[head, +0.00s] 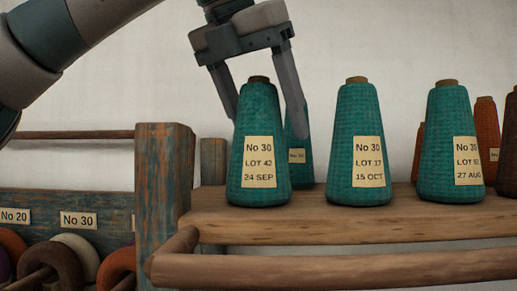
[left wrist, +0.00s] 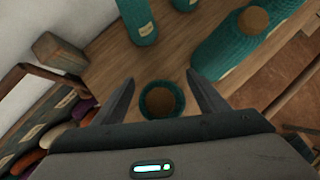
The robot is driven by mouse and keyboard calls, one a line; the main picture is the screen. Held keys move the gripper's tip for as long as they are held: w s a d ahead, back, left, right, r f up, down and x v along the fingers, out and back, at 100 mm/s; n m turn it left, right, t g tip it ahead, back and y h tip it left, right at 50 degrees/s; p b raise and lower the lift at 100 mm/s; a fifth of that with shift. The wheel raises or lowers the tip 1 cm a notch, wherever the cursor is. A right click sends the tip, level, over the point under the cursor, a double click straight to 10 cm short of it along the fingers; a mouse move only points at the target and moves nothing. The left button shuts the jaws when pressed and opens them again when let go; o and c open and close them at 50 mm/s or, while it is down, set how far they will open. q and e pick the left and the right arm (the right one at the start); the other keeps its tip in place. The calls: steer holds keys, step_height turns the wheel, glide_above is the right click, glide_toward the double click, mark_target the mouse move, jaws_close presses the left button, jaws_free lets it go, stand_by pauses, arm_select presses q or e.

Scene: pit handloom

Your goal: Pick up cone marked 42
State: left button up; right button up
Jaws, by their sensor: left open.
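The cone marked LOT 42 (head: 260,130) is teal yarn with a cream label reading No 30, LOT 42, 24 SEP. It stands upright at the left end of the wooden shelf. My left gripper (head: 267,126) is open above it and points down, with one finger on each side of the cone's upper part. In the left wrist view the cone's round top (left wrist: 162,99) sits between the two spread fingers (left wrist: 160,76). I cannot tell whether either finger touches the yarn. My right gripper is not in view.
A teal cone marked LOT 17 (head: 357,150) stands close to the right, then another teal cone (head: 450,150). A further teal cone (head: 297,155) is partly hidden behind. A wooden post (head: 165,180) and rail (head: 330,268) edge the shelf (head: 320,228). Yarn rolls (head: 80,255) lie lower left.

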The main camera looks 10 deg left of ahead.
arm_select(q)
steer(key=shift+s, duration=0.1)
steer(key=c, duration=1.6)
steer(key=shift+r, duration=0.15)
steer(key=shift+r+b, duration=0.35)
steer(key=shift+r, duration=4.5)
